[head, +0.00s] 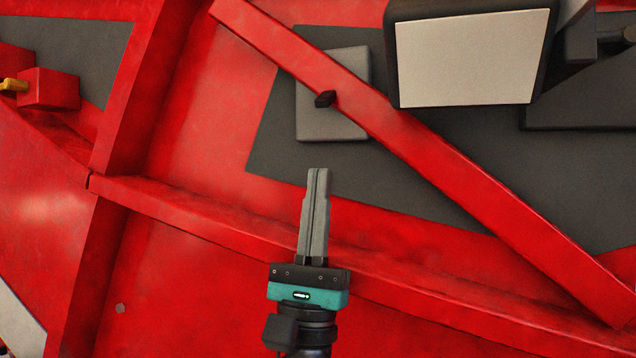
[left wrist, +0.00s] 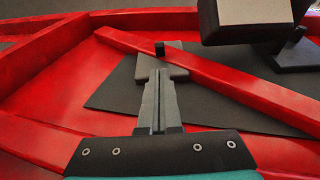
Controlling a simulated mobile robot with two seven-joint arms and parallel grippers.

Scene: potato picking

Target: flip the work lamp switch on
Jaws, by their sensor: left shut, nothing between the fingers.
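The switch is a grey plate (head: 318,122) with a small black toggle (head: 325,99), partly covered by a red diagonal bar. The toggle also shows in the left wrist view (left wrist: 159,48), just beyond my fingertips. The work lamp (head: 472,58) has a dark housing and a pale, flat face; no glow is evident. It shows at the top of the left wrist view (left wrist: 250,12). My left gripper (head: 318,172) is shut and empty, pointing up the picture at the switch. In the head view its tips are below the plate, apart from the toggle. My right gripper is not in view.
The red diagonal bar (head: 450,165) runs beside the toggle, down to the right. A red beam (head: 190,205) crosses behind my left gripper. A dark grey panel (head: 275,150) lies around the switch. A red block (head: 50,90) with a yellow part sits far left.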

